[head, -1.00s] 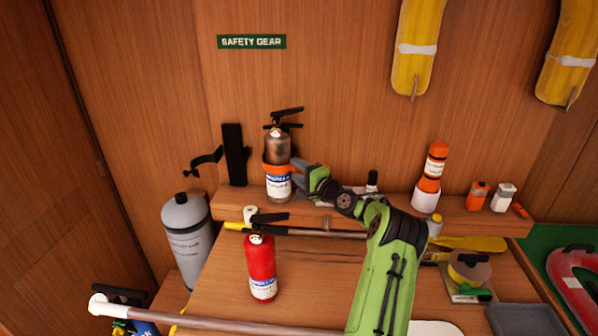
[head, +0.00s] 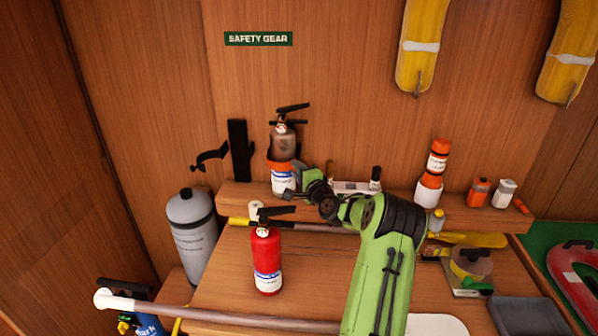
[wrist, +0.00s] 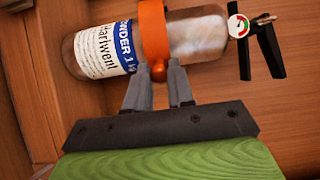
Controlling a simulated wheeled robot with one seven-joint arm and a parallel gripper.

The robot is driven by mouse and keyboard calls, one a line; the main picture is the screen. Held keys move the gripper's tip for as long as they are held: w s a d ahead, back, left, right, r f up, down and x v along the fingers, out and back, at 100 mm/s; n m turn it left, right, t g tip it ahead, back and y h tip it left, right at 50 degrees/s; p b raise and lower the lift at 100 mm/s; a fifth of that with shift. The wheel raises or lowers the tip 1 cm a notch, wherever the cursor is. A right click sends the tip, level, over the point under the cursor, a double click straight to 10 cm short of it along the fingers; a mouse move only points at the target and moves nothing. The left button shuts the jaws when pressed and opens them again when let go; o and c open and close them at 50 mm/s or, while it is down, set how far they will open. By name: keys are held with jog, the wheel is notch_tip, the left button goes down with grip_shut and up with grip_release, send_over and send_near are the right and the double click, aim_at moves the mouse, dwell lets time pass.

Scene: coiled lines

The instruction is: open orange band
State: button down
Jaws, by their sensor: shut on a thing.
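The orange band (head: 272,160) goes around a silver fire extinguisher (head: 283,142) with a white and blue label, which stands on the wall shelf. In the wrist view the band (wrist: 154,32) crosses the extinguisher's body (wrist: 198,34), with a small orange knob (wrist: 158,73) on its near side. My gripper (wrist: 159,76) has one finger on each side of this knob and is shut on it. In the head view my gripper (head: 293,186) is at the extinguisher's lower right, partly in front of it. The back of the band is hidden.
A black wall bracket (head: 239,150) is left of the extinguisher. A red extinguisher (head: 266,262) stands in front, below my gripper. A pole (head: 325,228) lies along below the shelf (head: 400,203). Orange flares (head: 437,160) stand right on the shelf.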

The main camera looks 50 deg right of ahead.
jog(key=shift+a+m+h, duration=0.25)
jog(key=shift+m+h, duration=0.05)
jog(key=shift+h, duration=0.2)
jog(key=c, duration=1)
grip_release()
